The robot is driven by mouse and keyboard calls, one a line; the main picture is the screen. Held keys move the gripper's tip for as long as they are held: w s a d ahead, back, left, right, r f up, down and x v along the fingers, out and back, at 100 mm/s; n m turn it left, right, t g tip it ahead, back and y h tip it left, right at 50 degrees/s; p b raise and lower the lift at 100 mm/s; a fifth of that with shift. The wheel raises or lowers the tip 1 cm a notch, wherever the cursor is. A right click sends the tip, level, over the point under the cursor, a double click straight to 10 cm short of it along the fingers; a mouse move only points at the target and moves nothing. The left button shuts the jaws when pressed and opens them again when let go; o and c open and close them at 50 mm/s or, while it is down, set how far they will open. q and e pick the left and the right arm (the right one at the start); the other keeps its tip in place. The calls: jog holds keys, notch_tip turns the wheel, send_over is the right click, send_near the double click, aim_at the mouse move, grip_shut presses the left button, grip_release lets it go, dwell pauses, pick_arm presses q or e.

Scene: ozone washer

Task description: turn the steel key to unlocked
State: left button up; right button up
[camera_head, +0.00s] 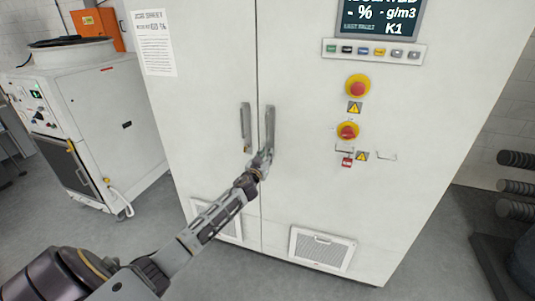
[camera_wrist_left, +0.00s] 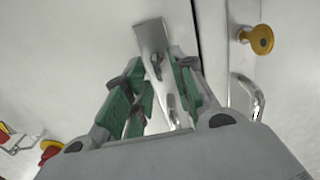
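My left gripper (camera_head: 260,163) is at the lower end of the right door's handle (camera_head: 270,126) on the white cabinet. In the left wrist view its green-padded fingers (camera_wrist_left: 158,72) stand a little apart, on either side of bright steel. A flat steel piece (camera_wrist_left: 152,37) shows past the fingertips; I cannot tell whether it is part of the handle. I cannot make out the steel key clearly; the fingers cover that spot. Whether they press on anything is unclear. My right gripper is not in view.
The left door's handle (camera_head: 246,127) is close beside the gripper. Two red-and-yellow stop buttons (camera_head: 357,87) (camera_head: 347,131) and a display (camera_head: 380,17) are on the right of the cabinet. A white machine (camera_head: 112,115) stands at left. The floor in front is clear.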

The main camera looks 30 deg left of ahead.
pick_arm(q)
jog(key=shift+x, duration=0.95)
jog(key=shift+w, duration=0.1)
grip_shut()
